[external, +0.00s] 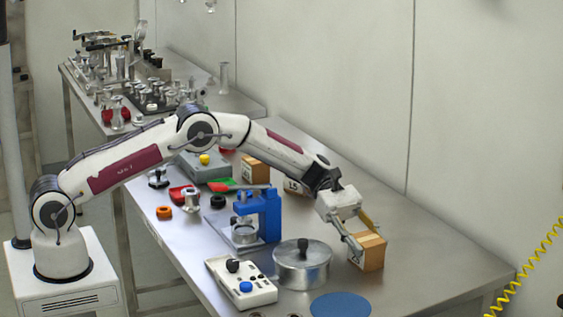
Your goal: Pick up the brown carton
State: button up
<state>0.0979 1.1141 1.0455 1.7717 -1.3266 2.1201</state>
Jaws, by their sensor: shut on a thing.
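The brown carton (373,257) is a small box at the right part of the steel table, just right of the metal pot. My gripper (365,243) reaches down to it from the upper left and is shut on it, with one finger along its left side and the other behind its top. The carton looks upright. I cannot tell whether its bottom touches the table. Part of its top and left side is hidden by the fingers.
A lidded metal pot (302,265), a blue disc (340,305), a control box (241,281) and a blue press (266,214) stand close by on the left. Another brown box (255,170) is farther back. The table (450,265) is clear to the right.

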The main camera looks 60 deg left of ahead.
jog(key=shift+r, duration=0.1)
notch_tip(320, 180, up, 28)
dwell(0.9)
dwell(0.6)
